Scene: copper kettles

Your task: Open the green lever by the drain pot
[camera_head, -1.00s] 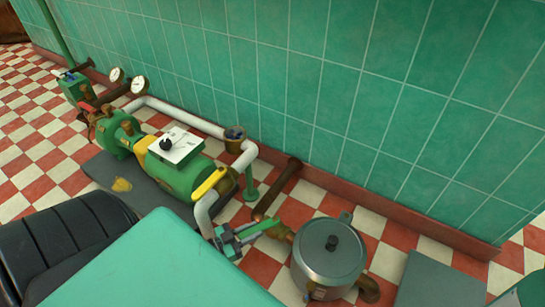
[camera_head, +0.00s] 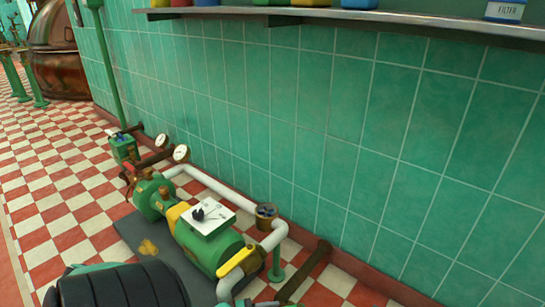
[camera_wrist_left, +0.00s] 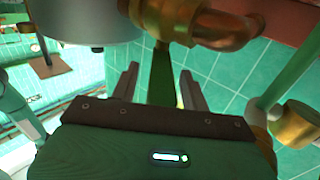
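The green lever (camera_wrist_left: 161,78) shows in the left wrist view, below a copper valve and pipe (camera_wrist_left: 215,22). My left gripper (camera_wrist_left: 160,88) has its two fingers apart, one on each side of the lever, with a visible gap to each. The drain pot (camera_wrist_left: 85,18), a grey metal pot, is at the upper left of that view, only partly seen. In the head view the pot is out of the frame, and the lever cannot be made out at the bottom edge. My right gripper is in neither view.
A green pump (camera_head: 208,245) with a white gauge box (camera_head: 207,215) and a yellow lever (camera_head: 237,262) stands by the tiled wall. A white pipe (camera_head: 232,204) runs beside it. A shelf (camera_head: 350,14) spans the wall above. Checkered floor (camera_head: 70,200) is clear at left.

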